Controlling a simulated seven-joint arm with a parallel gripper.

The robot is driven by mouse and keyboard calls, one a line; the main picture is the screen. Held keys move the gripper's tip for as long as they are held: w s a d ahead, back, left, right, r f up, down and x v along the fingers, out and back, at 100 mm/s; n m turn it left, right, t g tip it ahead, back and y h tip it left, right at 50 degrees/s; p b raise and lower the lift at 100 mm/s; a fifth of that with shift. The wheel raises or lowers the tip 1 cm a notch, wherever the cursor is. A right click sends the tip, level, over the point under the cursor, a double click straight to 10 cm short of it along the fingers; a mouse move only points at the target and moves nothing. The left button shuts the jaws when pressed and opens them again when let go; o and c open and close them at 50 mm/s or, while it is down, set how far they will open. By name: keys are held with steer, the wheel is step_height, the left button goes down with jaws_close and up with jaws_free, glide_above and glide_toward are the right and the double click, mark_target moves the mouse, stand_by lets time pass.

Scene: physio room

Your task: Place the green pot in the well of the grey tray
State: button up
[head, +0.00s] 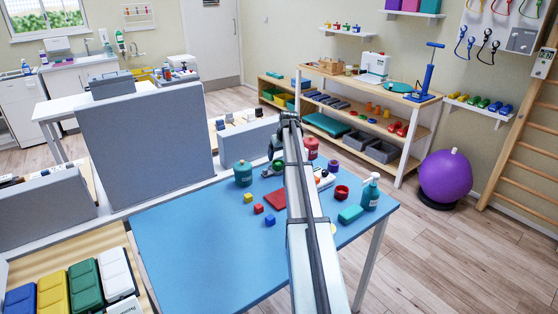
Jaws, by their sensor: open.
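A green pot (243,174) with a knobbed lid and a pale label stands upright on the blue table (185,240), near its far edge. My gripper (272,170) is over the far part of the table, to the right of the pot and apart from it. It is small in view and partly covered by my arm; its jaws are open, and I see nothing held. A small green shape shows beside the fingers, too small to tell. A pale grey item (325,180), perhaps the grey tray, shows right of my arm; its well cannot be made out.
A red pot (311,148) stands behind my arm. A red square (275,200), a yellow cube (248,198), a red cube (258,209) and a blue cube (270,220) lie mid-table. A red ring-like cup (341,192), teal block (350,214) and spray bottle (371,192) stand right. The left front is clear.

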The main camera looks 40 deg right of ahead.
steer(key=v, duration=0.7)
